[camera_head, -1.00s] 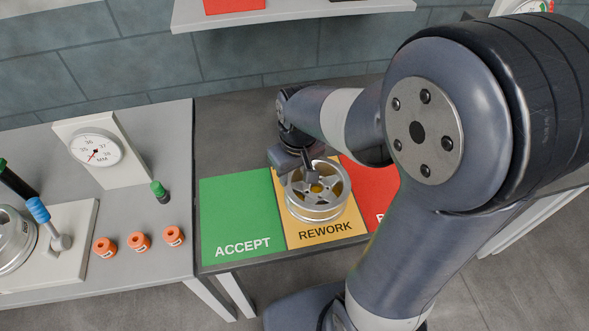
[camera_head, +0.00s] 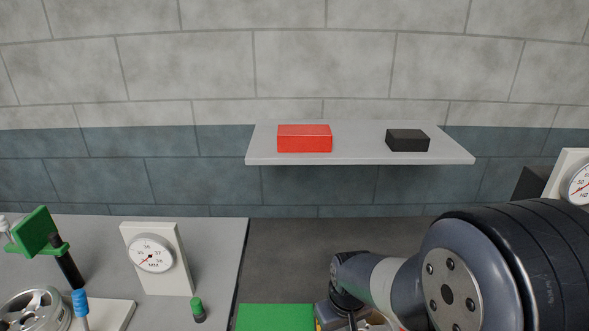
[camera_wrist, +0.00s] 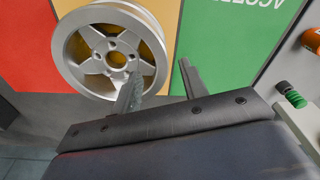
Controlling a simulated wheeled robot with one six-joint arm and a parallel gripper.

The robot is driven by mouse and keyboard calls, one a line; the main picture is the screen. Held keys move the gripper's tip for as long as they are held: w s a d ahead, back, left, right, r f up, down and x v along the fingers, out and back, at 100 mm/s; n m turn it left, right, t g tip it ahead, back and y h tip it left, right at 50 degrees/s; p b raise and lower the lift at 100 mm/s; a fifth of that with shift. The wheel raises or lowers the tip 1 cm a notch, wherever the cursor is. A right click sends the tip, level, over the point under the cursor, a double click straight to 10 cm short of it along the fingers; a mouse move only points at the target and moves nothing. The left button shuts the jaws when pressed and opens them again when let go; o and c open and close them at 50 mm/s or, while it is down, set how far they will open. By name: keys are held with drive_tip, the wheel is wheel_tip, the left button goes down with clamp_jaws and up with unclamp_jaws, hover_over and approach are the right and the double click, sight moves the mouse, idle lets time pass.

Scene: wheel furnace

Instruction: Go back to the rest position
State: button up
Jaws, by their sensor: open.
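A silver spoked wheel (camera_wrist: 108,48) lies flat on the yellow area (camera_wrist: 112,10), with the green area (camera_wrist: 222,45) and the red area (camera_wrist: 20,65) on either side of it. My gripper (camera_wrist: 158,76) is open. In the wrist view one finger overlaps the wheel's rim and the other lies just outside it over the green; the height gap cannot be told. In the head view only a sliver of the wheel shows at the bottom edge, beside my wrist, and the fingers are mostly cut off.
A wall shelf (camera_head: 360,158) holds a red box (camera_head: 304,139) and a black box (camera_head: 407,141). Another dial (camera_head: 578,185) stands at the right edge.

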drive_tip(key=f, duration=0.7)
drive_tip(key=shift+w+a+f, duration=0.15)
drive_tip(key=shift+w+f, duration=0.1)
drive_tip(key=shift+w, duration=0.15)
drive_tip(key=shift+r, duration=0.15)
